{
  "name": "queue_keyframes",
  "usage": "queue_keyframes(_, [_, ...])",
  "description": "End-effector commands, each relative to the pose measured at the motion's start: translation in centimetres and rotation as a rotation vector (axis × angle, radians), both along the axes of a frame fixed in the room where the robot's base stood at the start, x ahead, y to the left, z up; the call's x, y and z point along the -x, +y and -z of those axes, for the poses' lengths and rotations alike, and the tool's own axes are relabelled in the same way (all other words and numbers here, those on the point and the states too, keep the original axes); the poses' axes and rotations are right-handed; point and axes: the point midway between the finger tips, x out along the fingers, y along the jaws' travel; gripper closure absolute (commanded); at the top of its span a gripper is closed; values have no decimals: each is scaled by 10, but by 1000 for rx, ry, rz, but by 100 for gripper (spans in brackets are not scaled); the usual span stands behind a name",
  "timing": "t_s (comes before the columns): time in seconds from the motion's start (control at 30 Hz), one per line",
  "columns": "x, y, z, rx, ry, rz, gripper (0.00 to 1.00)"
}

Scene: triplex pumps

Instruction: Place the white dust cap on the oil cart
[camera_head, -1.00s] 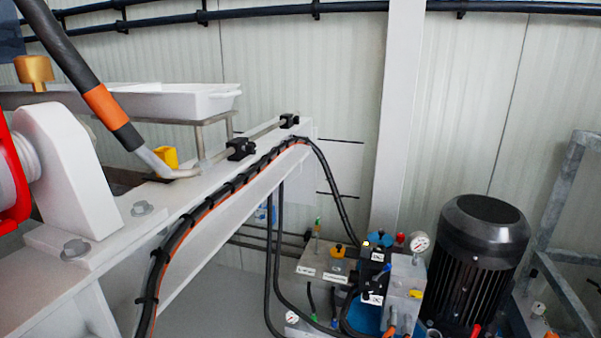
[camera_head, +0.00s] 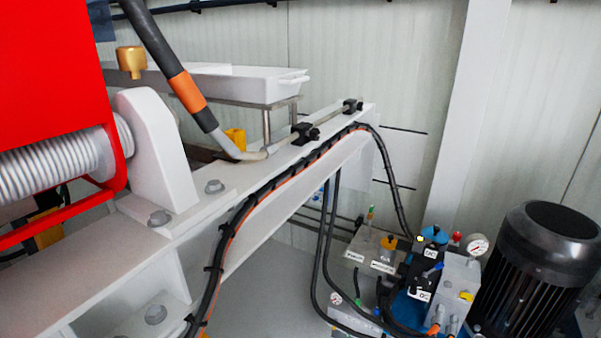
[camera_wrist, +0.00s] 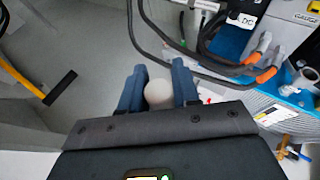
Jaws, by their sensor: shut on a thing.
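My gripper (camera_wrist: 159,92) shows in the wrist view with its two blue fingers shut on a round off-white cap (camera_wrist: 159,95), which matches the white dust cap. The cap sits between the fingers, apart from anything else that I can see. My gripper and the cap are not in the head view. I cannot tell for sure which thing is the oil cart; no cart top shows clearly in either view.
A hydraulic unit with valves and a gauge (camera_head: 478,244) stands beside a black motor (camera_head: 548,258). Black hoses (camera_head: 326,240) hang from a white beam (camera_head: 290,185). A white tray (camera_head: 262,84) is behind it.

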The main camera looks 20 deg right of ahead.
Motion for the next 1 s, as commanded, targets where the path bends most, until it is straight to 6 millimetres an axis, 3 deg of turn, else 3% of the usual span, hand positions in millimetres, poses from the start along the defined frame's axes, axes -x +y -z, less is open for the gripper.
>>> queue_keyframes(0.03, [-3,27,-10,-3,-3,-41,100])
queue_keyframes(0.1, [-5,56,-19,-5,-6,-86,100])
queue_keyframes(0.2, [-6,89,-29,-7,-10,-135,100])
queue_keyframes(0.33, [-6,117,-38,-10,-14,-176,100])
queue_keyframes(0.5, [-5,129,-42,-9,-16,-197,100])
queue_keyframes(0.83, [-5,127,-41,-10,-16,-193,100])
queue_keyframes(1.0, [-6,112,-36,-8,-14,-171,100])
